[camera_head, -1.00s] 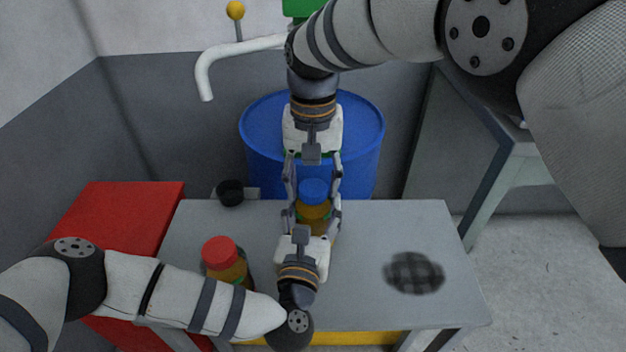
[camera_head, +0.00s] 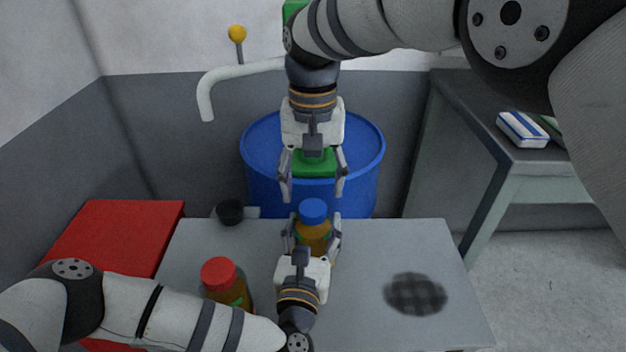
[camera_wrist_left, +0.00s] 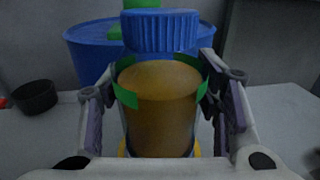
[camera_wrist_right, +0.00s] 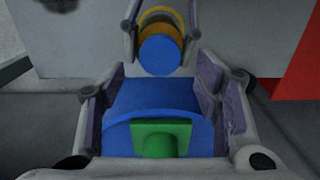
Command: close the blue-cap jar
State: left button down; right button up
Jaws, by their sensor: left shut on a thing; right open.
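The blue-cap jar (camera_head: 313,238) stands on the grey table, amber-brown with green marks. Its blue cap (camera_head: 312,211) sits on top. In the left wrist view the ribbed cap (camera_wrist_left: 160,31) is above the jar body (camera_wrist_left: 160,105); whether it is fully seated I cannot tell. My left gripper (camera_head: 312,234) is shut around the jar body from the near side. My right gripper (camera_head: 313,190) is open and empty, behind and above the jar, apart from the cap. The right wrist view shows the cap's top (camera_wrist_right: 160,55) beyond its fingers.
A red-cap jar (camera_head: 226,281) stands left of my left gripper. A black round cup (camera_head: 230,212) is at the table's back left. A blue barrel (camera_head: 262,150) with a green block (camera_head: 314,163) stands behind. A dark checkered disc (camera_head: 415,294) lies right, with bare tabletop around it.

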aim_at(313, 208)
jog(key=n, duration=0.3)
jog(key=s+n, duration=0.1)
jog(key=shift+a+f+n+g, duration=0.15)
jog(key=shift+a+n+g, duration=0.15)
jog(key=shift+n, duration=0.1)
jog(key=n, duration=0.4)
jog(key=shift+s+n, duration=0.2)
jog(key=shift+n, duration=0.1)
jog(key=n, duration=0.2)
jog(key=r+n, duration=0.1)
jog(key=shift+n, duration=0.4)
jog(key=n, duration=0.2)
jog(key=r+n, duration=0.1)
jog(key=n, duration=0.3)
jog(key=shift+w+d+r, duration=0.1)
jog(key=shift+w+r, duration=0.15)
jog(key=shift+w, duration=0.15)
jog(key=n, duration=0.1)
jog(key=r+n, duration=0.1)
jog(key=n, duration=0.1)
jog(key=shift+w+d, duration=0.2)
jog(key=shift+w, duration=0.15)
notch_tip(313, 208, down, 8)
jog(key=shift+f, duration=0.1)
